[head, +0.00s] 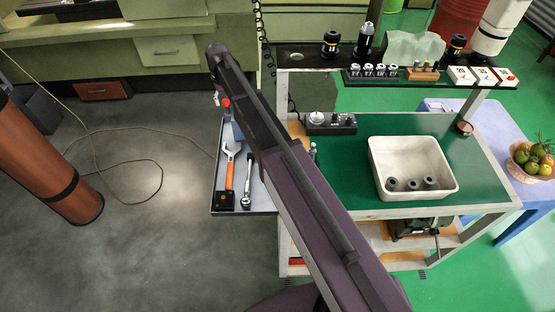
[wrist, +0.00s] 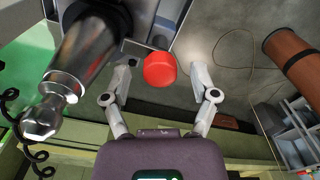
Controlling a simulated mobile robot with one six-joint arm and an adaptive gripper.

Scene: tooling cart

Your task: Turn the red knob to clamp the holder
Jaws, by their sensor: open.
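The red knob (wrist: 160,69) is in the upper middle of the wrist view. My gripper (wrist: 160,75) is open, with one finger to the left of the knob and one to the right. Gaps show on both sides, so neither finger seems to touch it. A shiny metal tapered holder (wrist: 82,62) lies left of the knob, its upper part inside a dark fixture (wrist: 110,15). In the head view a small red spot, likely the knob (head: 225,102), shows beside my arm, which hides most of the fixture and gripper.
A grey side tray (head: 262,203) holds an orange-handled wrench (head: 230,172) and a ratchet (head: 247,180). The green cart top (head: 345,195) carries a white bin (head: 415,150). Tool holders stand on the back shelf (head: 300,57). A black coiled cord (wrist: 22,135) hangs left in the wrist view.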

